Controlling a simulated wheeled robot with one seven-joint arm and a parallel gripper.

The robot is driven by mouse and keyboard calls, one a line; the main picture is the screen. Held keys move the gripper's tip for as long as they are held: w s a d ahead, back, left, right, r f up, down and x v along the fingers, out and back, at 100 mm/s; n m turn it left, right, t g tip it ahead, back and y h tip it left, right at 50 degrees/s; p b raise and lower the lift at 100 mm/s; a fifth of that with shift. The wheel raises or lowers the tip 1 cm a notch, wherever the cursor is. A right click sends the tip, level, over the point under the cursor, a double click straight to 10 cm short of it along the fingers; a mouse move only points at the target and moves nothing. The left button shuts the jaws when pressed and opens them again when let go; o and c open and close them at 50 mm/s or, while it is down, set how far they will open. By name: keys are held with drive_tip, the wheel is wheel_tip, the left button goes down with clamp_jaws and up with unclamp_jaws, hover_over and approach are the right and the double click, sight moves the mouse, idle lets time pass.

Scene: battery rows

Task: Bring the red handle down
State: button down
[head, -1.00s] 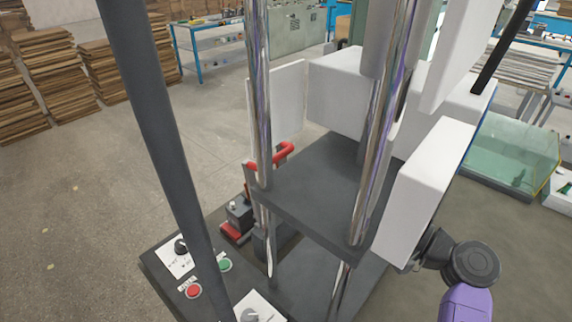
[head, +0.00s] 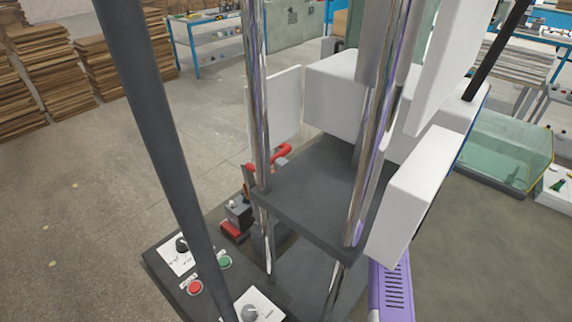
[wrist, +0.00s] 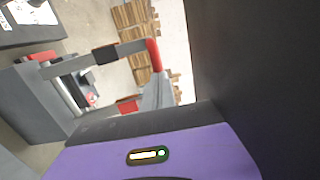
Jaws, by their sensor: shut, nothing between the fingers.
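The red handle (head: 282,152) is a bent red bar in the head view, partly hidden by a chrome post. It stands up on a dark lever above a small clamp-like unit with a red base (head: 234,231). In the wrist view the red handle (wrist: 153,55) joins a grey lever arm with a dark block on it. My gripper (wrist: 160,78) shows in the wrist view as pale grey fingers, shut and empty, close to the end of the red handle; I cannot tell whether they touch it. The head view hides my gripper behind the machine.
Chrome posts, a dark plate (head: 318,200) and white panels (head: 415,195) crowd the space around the handle. A control panel (head: 165,262) with red and green buttons lies at front left. Stacked boards (head: 110,75) stand on open floor behind.

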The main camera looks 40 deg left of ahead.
drive_tip(key=shift+a, duration=0.15)
drive_tip(key=shift+w+a+r+b, duration=0.1)
drive_tip(key=shift+a+r+b, duration=0.05)
drive_tip(key=shift+a+b, duration=0.5)
drive_tip(key=shift+a+r+b, duration=0.1)
drive_tip(key=shift+a+b, duration=0.45)
drive_tip(key=shift+a, duration=0.05)
